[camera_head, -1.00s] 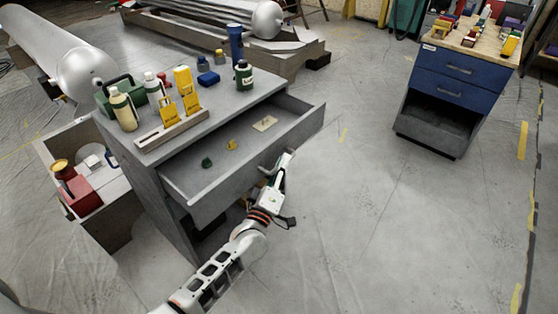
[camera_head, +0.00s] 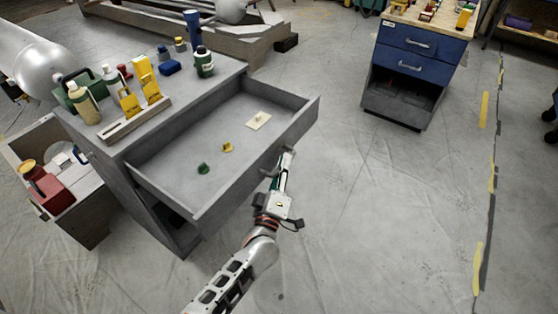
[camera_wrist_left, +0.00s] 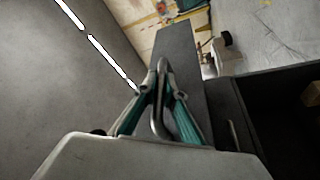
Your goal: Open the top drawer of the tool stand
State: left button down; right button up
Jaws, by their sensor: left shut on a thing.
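The grey tool stand (camera_head: 108,154) stands left of centre in the head view, with bottles and tools on its top. Its top drawer (camera_head: 215,205) is pulled well out. Inside the drawer lie a green item (camera_head: 203,168), a yellow item (camera_head: 227,147) and a pale flat piece (camera_head: 258,121). My left gripper (camera_head: 286,160) is at the drawer's front and shut on the metal handle (camera_wrist_left: 160,100). The wrist view shows the teal fingers on both sides of that curved handle. My right gripper is not in view.
A blue drawer cabinet (camera_head: 417,50) with an open lower bay stands at the far right. A low box (camera_head: 85,199) with a red item (camera_head: 46,192) sits left of the stand. The sheeted floor to the right is clear.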

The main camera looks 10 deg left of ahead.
pick_arm(q)
jog(key=shift+f, duration=0.1)
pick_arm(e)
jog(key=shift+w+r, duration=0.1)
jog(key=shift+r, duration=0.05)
pick_arm(q)
jog(key=c, duration=2.1)
grip_release()
jog(key=shift+c, duration=0.2)
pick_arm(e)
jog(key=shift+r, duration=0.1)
pick_arm(q)
jog(key=shift+s, duration=0.1)
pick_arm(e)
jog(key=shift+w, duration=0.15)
pick_arm(q)
jog(key=v, duration=0.7)
jog(key=shift+s, duration=0.2)
